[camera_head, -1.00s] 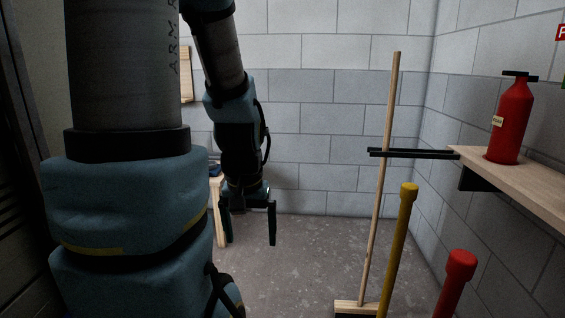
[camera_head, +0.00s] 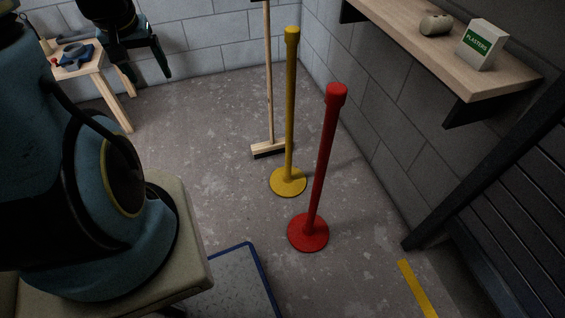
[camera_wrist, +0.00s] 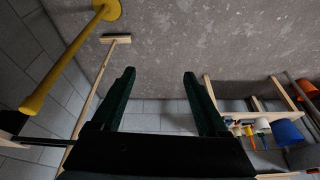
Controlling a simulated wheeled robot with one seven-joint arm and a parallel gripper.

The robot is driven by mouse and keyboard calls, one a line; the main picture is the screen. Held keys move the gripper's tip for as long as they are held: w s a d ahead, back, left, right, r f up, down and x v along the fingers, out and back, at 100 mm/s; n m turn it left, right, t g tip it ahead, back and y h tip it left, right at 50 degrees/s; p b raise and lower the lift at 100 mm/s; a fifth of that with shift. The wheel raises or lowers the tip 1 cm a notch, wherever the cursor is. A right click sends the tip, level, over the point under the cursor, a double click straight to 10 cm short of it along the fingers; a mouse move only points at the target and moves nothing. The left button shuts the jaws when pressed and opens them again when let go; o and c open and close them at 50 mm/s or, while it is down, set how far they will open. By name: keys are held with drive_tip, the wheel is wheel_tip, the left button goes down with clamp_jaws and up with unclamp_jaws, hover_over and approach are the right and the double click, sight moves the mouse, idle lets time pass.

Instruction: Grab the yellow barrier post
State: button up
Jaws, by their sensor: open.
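The yellow barrier post (camera_head: 290,105) stands upright on its round yellow base on the floor, in front of the broom. It also shows at the upper left of the wrist view (camera_wrist: 68,62), left of my fingers. My gripper (camera_head: 152,70) is open and empty at the upper left of the head view, apart from the post and to its left. In the wrist view my gripper (camera_wrist: 160,85) shows two dark fingers spread wide with nothing between them.
A red barrier post (camera_head: 323,165) stands just right of and nearer than the yellow one. A broom (camera_head: 269,90) stands behind it. A wooden shelf (camera_head: 500,80) juts from the right wall. A small wooden table (camera_head: 90,72) stands at the left.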

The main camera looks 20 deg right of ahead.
drive_tip(key=w+d+f+m+t+h+b, duration=0.25)
drive_tip(key=w+d+f+b, duration=0.35)
drive_tip(key=f, duration=0.4)
drive_tip(key=m+t+h+b, duration=0.5)
drive_tip(key=h+b, duration=0.6)
drive_tip(key=b, duration=0.4)
approach(289, 84)
drive_tip(key=d+f, duration=0.1)
drive_tip(key=d, duration=0.1)
drive_tip(key=x, duration=0.6)
drive_tip(key=w+a+x, duration=0.1)
drive_tip(key=x, duration=0.3)
drive_tip(key=shift+w+d+r+b, duration=0.1)
drive_tip(key=shift+d+r+b, duration=0.05)
drive_tip(key=shift+b, duration=0.15)
clamp_jaws()
drive_tip(key=shift+r, duration=0.25)
